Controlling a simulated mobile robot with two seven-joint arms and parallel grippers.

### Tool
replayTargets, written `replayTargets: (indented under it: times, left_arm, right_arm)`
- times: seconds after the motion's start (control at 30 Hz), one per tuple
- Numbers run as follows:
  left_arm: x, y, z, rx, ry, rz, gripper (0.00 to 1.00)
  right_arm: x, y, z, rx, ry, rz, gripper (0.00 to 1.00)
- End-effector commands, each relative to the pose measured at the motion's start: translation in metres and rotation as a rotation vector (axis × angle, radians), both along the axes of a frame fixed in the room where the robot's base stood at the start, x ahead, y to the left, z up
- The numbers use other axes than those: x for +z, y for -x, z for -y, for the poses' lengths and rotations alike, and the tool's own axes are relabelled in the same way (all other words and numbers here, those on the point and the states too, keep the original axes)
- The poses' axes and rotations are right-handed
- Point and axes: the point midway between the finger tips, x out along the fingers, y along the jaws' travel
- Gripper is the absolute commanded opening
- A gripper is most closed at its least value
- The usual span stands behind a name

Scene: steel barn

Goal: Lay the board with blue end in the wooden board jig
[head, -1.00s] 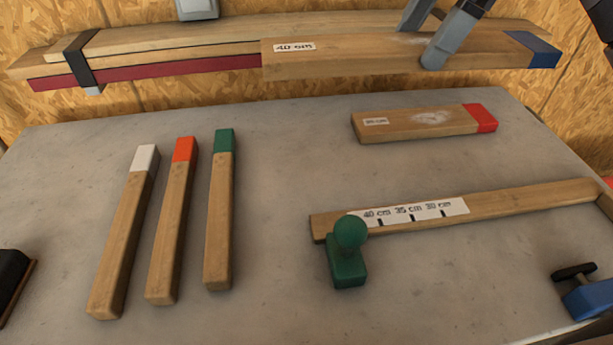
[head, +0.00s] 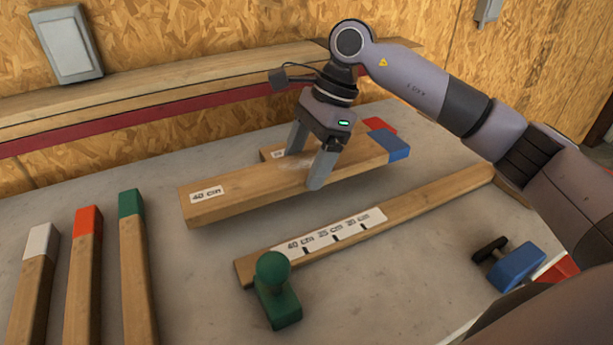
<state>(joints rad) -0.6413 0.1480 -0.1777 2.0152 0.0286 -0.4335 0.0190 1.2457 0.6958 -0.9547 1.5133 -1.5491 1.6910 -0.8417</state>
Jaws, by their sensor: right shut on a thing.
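The board with blue end (head: 245,192) carries a "40 cm" label at its left end and blue paint at its right end. My right gripper (head: 308,172) is shut on it near the middle and holds it above the table. My left gripper is not in view.
A board with red end (head: 380,125) lies behind the held board, partly hidden. A green knobbed block (head: 277,295) stands at the jig's left end. A blue clamp (head: 516,266) is at the right. White, orange and green-ended sticks (head: 134,260) lie at left. A shelf (head: 150,98) runs behind.

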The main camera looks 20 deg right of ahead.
Motion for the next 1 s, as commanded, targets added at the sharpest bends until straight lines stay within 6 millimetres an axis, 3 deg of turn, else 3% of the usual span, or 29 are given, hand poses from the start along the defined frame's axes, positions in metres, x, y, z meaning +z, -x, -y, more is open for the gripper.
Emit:
replayTargets:
  times: [0.27,0.67,0.7,0.73,1.0]
  left_arm:
    - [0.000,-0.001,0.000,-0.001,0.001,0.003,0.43]
    - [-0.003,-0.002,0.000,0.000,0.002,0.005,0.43]
    - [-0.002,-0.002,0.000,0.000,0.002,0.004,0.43]
    - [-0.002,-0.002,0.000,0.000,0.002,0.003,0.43]
    - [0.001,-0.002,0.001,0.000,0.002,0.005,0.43]
  right_arm:
    - [-0.037,0.001,0.000,0.001,-0.001,-0.002,0.36]
    - [-0.044,0.000,0.000,0.001,0.000,0.001,0.36]
    - [-0.044,0.000,0.000,0.001,0.001,-0.001,0.89]
    - [-0.043,0.000,0.000,0.001,0.001,-0.001,0.99]
    - [-0.042,0.000,0.000,0.001,0.001,-0.001,1.00]
